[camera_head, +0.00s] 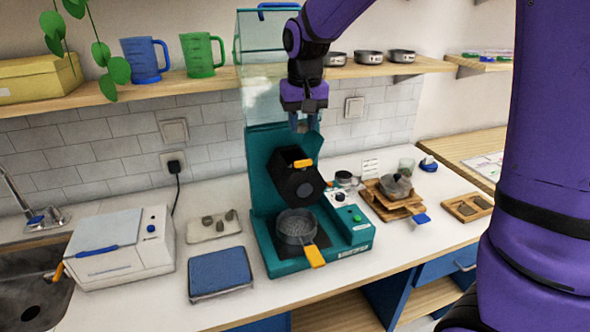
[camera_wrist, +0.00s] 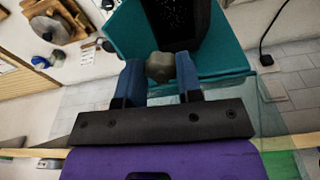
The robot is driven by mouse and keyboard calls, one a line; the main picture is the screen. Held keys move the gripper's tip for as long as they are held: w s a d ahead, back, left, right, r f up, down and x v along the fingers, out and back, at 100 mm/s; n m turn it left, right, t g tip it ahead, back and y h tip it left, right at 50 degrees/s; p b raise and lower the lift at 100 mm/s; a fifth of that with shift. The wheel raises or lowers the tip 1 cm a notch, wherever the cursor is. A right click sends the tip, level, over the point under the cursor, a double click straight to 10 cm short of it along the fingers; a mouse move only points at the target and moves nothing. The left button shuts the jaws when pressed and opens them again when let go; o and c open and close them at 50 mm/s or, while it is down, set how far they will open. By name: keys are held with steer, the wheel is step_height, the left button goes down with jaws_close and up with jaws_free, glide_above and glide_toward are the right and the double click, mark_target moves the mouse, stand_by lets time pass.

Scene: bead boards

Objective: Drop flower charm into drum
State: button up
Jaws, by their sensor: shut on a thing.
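My gripper (camera_head: 307,124) is above the teal machine (camera_head: 262,232), over the black drum (camera_head: 297,184). In the wrist view my gripper (camera_wrist: 161,74) is shut on a small grey-olive lump, the flower charm (camera_wrist: 160,67), held between its blue fingertips. Its flower shape cannot be made out. The drum is tilted, with an orange handle on its upper side. In the wrist view the dark drum (camera_wrist: 182,18) lies just beyond the charm, apart from it. The charm cannot be made out in the head view.
A tray (camera_head: 231,231) with several grey pieces stands left of the machine. A pan (camera_head: 296,228) sits below the drum. A clear hopper (camera_head: 262,95) rises behind my gripper. The shelf (camera_head: 215,82) holds a blue jug (camera_head: 144,60) and a green jug (camera_head: 198,56).

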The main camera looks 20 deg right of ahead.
steer(key=shift+f, duration=0.6)
steer(key=o, duration=1)
steer(key=r, duration=0.3)
steer(key=s+r, duration=0.1)
steer(key=r, duration=0.6)
steer(key=shift+s+a+r, duration=0.1)
steer(key=shift+s+r, duration=0.1)
steer(key=shift+r, duration=0.15)
steer(key=shift+s, duration=0.1)
